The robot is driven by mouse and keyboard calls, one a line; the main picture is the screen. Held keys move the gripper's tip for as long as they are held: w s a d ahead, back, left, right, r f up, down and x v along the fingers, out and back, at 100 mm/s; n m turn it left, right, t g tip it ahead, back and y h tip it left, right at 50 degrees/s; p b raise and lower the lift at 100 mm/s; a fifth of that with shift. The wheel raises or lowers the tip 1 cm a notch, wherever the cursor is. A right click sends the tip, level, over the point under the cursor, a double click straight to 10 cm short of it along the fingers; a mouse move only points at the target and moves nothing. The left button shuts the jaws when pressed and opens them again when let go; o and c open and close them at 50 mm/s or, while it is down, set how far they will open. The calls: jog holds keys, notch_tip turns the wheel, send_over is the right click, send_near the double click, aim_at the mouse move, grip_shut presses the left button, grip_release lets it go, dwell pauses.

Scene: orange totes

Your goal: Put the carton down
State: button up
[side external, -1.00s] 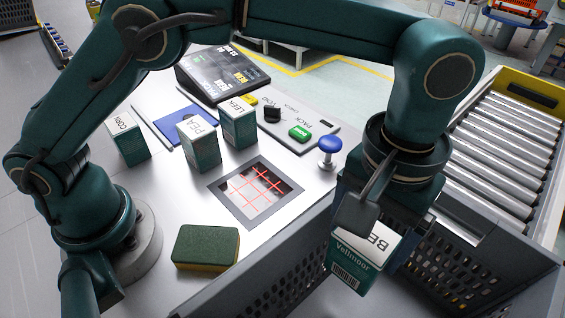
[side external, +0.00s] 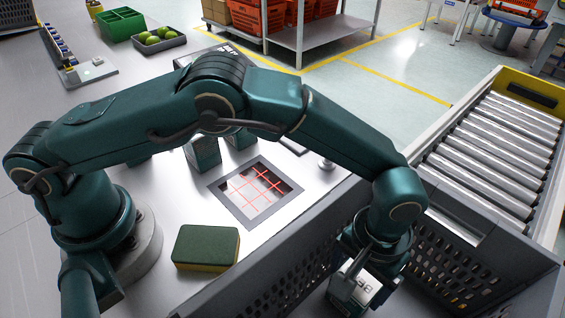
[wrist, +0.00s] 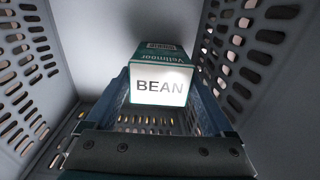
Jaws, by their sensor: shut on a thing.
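The carton, white on its end with "BEAN" in dark letters and green on its sides, is in my gripper (side external: 362,276). In the side view the carton (side external: 366,283) is low inside the grey perforated crate (side external: 300,250), partly covered by my gripper. In the wrist view the carton (wrist: 162,86) sits between the two blue fingers, its lettered end facing the camera. My gripper is shut on it. Perforated crate walls (wrist: 262,50) stand on both sides of it. I cannot tell whether the carton touches the crate floor.
A roller conveyor (side external: 495,150) runs right of the crate. On the table are a red-gridded window (side external: 228,196), a green and yellow sponge (side external: 206,246) and other cartons (side external: 204,153) partly behind my arm. A tray of green fruit (side external: 158,40) stands farther back.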

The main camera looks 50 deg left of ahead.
jog(key=shift+f, duration=0.2)
jog(key=o, duration=1.4)
jog(key=shift+f, duration=0.1)
notch_tip(320, 180, up, 12)
jog(key=shift+r, duration=0.15)
jog(key=w+a+r+n+t+h, duration=0.1)
jog(key=w+a+r+n+t, duration=0.2)
jog(key=a+r, duration=1.3)
jog(key=s+a+f, duration=0.2)
jog(key=s+a, duration=0.1)
jog(key=s, duration=0.1)
jog(key=s+a+f+m+t, duration=0.1)
jog(key=s+a+f, duration=0.1)
jog(key=s+a, duration=0.1)
jog(key=s+a+f+m+t+y, duration=0.1)
jog(key=s+a+f, duration=0.2)
jog(key=s, duration=0.3)
jog(key=shift+s+a+f, duration=0.1)
